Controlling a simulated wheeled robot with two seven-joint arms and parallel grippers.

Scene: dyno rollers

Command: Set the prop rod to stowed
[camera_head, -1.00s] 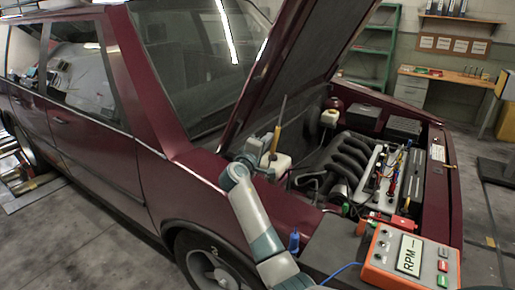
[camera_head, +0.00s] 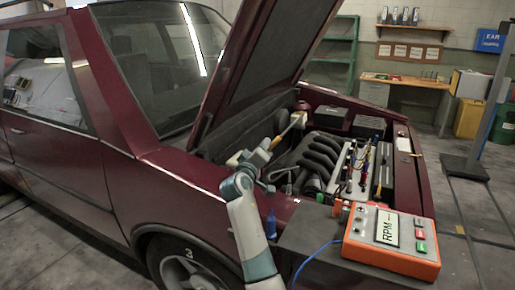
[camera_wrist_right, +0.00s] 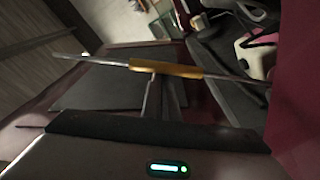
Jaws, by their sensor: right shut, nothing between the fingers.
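The prop rod is a thin grey rod with a yellow sleeve (camera_head: 289,127), tilted over the back of the engine bay in the head view. In the wrist view the rod crosses the picture at a slight slope, its yellow sleeve (camera_wrist_right: 166,68) near the middle. My right gripper (camera_head: 276,141) is beside the sleeve's lower end. In the wrist view its thin shut fingers (camera_wrist_right: 151,92) reach up to the sleeve, with nothing between them. I cannot tell whether they touch it. The raised hood (camera_head: 262,65) stands over the bay. My left gripper is not in view.
The engine (camera_head: 318,155) fills the bay to the right of my right arm. An orange RPM box (camera_head: 390,242) sits on a dark surface at the front, with a blue cable. A blue bottle-like item (camera_head: 271,224) stands close to my arm.

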